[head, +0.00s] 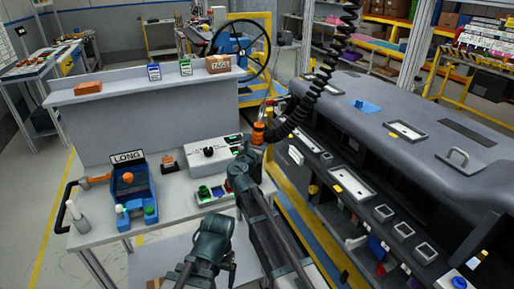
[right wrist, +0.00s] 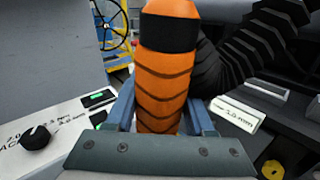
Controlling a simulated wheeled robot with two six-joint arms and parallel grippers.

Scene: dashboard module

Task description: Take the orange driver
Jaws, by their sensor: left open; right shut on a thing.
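The orange driver (head: 258,133) hangs upright below a black coiled cord at the middle of the head view. In the right wrist view its ribbed orange handle (right wrist: 163,80) with a black band near the top stands between the two blue fingers of my right gripper (right wrist: 160,118). Those fingers are shut on the handle from both sides. The driver's lower end is hidden behind the gripper body. My left gripper (head: 212,230) is low in the head view, in front of the bench, open and holding nothing; its fingers are hard to make out.
The black coiled cord (head: 315,85) rises beside my right gripper. The dark dashboard module (head: 420,140) fills the right side.

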